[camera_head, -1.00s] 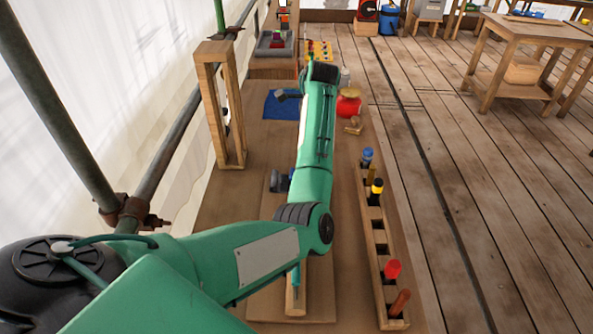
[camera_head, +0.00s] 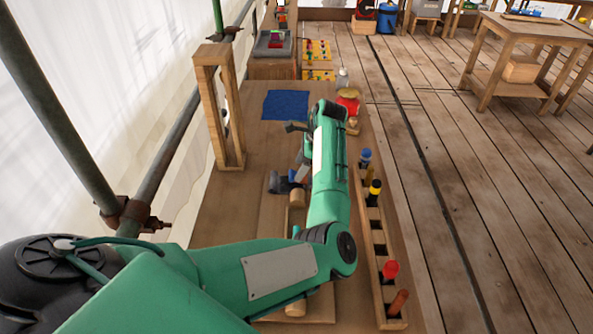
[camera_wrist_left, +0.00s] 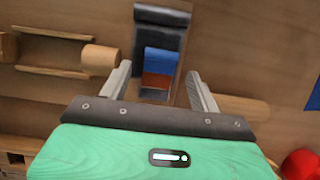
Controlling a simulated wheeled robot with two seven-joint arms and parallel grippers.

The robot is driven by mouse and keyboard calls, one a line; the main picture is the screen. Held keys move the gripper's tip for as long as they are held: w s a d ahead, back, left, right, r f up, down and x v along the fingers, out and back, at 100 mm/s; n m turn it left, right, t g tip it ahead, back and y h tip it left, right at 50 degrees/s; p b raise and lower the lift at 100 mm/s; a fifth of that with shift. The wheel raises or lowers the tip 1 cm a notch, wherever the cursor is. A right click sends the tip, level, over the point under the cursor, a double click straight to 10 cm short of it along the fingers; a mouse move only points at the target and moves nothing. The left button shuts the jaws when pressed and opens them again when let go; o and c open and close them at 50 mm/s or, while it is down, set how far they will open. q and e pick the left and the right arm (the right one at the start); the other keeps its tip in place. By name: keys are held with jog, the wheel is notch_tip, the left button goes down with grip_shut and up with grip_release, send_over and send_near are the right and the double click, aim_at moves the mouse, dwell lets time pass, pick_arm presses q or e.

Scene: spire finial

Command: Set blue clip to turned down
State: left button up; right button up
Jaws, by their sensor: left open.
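The blue clip shows in the left wrist view as a blue block (camera_wrist_left: 161,62) with a reddish-brown strip below it, against a dark grey mount (camera_wrist_left: 160,24). In the head view the dark mount (camera_head: 279,185) sits on the wooden board, partly hidden by my left arm, with a little blue at its right. My left gripper (camera_wrist_left: 160,86) is open, its two grey fingers apart on either side of the clip's near part in the wrist view. I cannot tell whether they touch it. In the head view the gripper is mostly hidden behind my forearm. My right gripper is not in view.
A wooden rack (camera_head: 379,238) with several coloured handles stands along the bench's right edge. A tall wooden frame (camera_head: 239,110) stands at the left. A blue cloth (camera_head: 285,104) and a red jar (camera_head: 348,105) lie farther back. A wooden cylinder (camera_wrist_left: 101,57) lies beside the mount.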

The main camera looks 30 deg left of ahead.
aim_at(294, 175)
pick_arm(q)
jog(key=shift+x, duration=1.85)
jog(key=c, duration=1)
jog(key=shift+r+p, duration=0.15)
jog(key=shift+p, duration=0.2)
jog(key=h+p, duration=0.1)
jog(key=p, duration=0.3)
jog(key=t+p, duration=0.1)
jog(key=p, duration=0.4)
jog(key=shift+s+a+h, duration=0.1)
jog(key=shift+a+h, duration=0.2)
jog(key=shift+h, duration=0.1)
jog(key=shift+f+p, duration=0.4)
jog(key=shift+p, duration=0.15)
jog(key=shift+f+t+h, duration=0.15)
jog(key=shift+t+h, duration=0.15)
